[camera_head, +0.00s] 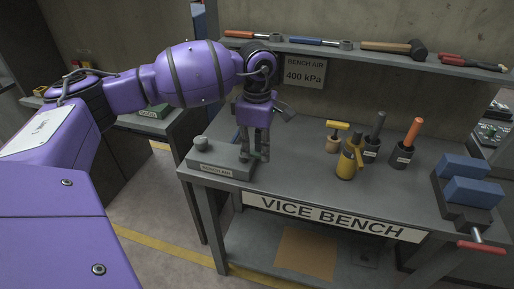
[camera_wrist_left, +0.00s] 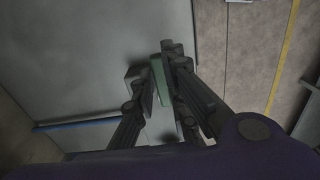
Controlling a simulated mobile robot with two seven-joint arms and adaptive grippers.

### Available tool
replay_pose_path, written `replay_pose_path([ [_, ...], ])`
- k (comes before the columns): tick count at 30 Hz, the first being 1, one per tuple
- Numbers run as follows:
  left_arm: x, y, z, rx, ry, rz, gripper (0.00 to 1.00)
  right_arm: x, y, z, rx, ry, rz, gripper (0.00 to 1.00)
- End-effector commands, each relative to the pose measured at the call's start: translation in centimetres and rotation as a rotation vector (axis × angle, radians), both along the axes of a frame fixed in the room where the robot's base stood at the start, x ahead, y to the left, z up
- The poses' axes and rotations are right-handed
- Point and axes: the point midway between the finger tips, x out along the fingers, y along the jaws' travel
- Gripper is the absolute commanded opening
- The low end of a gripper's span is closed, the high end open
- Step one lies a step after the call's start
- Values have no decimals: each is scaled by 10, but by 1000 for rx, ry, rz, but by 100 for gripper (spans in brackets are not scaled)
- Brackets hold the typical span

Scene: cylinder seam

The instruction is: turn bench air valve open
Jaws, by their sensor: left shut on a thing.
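The bench air valve block (camera_head: 222,168) is a low grey box with a "BENCH AIR" label and a round grey knob on its left, at the left front of the bench. My left gripper (camera_head: 254,155) points down at the block's right end. It is shut on a green bar, seemingly the valve handle (camera_wrist_left: 160,80), which shows between the fingers (camera_wrist_left: 165,85) in the left wrist view. In the head view the fingers mostly hide this bar, and its turn angle cannot be told. My right gripper is not in view.
The vice bench (camera_head: 290,150) has a clear middle. A yellow tool (camera_head: 347,165), dark holders with handles (camera_head: 404,152) and a blue-jawed vice (camera_head: 470,185) stand to the right. A shelf (camera_head: 330,48) with tools and a "400 kPa" sign (camera_head: 304,72) are behind.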

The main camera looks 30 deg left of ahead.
Motion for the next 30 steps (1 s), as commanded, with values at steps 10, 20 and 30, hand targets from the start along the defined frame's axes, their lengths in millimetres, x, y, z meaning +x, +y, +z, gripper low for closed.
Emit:
replay_pose_path([
  [10, 0, 1, 0, 1, 0, 3, 24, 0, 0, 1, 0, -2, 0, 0],
  [20, 0, 0, 0, 0, 0, 1, 31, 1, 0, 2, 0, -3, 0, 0],
  [30, 1, 0, 46, 0, -5, 1, 31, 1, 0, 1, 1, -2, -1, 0],
])
